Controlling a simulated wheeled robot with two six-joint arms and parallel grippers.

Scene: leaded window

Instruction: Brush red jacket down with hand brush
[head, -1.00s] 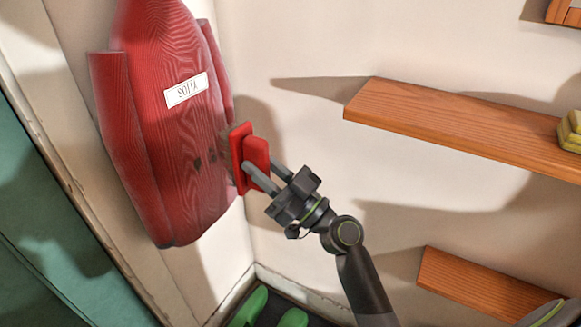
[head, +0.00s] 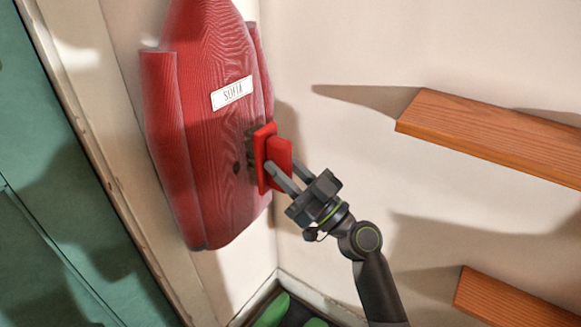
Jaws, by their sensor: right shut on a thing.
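The red jacket (head: 205,120) hangs by the wall at the left of the head view, with a white "SOFIA" name label (head: 232,93) on its front. A dark spot (head: 237,168) shows below the label. My right gripper (head: 284,178) is shut on the red hand brush (head: 266,150). The brush is upright at the jacket's lower right side, its dark bristles facing the cloth. The bristles seem to meet the jacket, but the exact contact is hard to see. The brush hides part of the jacket's right side. My left gripper is out of view.
A wooden shelf (head: 490,135) juts from the right wall, with a lower shelf (head: 515,300) below it. Green shoes (head: 273,310) stand on the floor in the corner. A green panel (head: 50,200) is at far left. The wall between jacket and shelves is clear.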

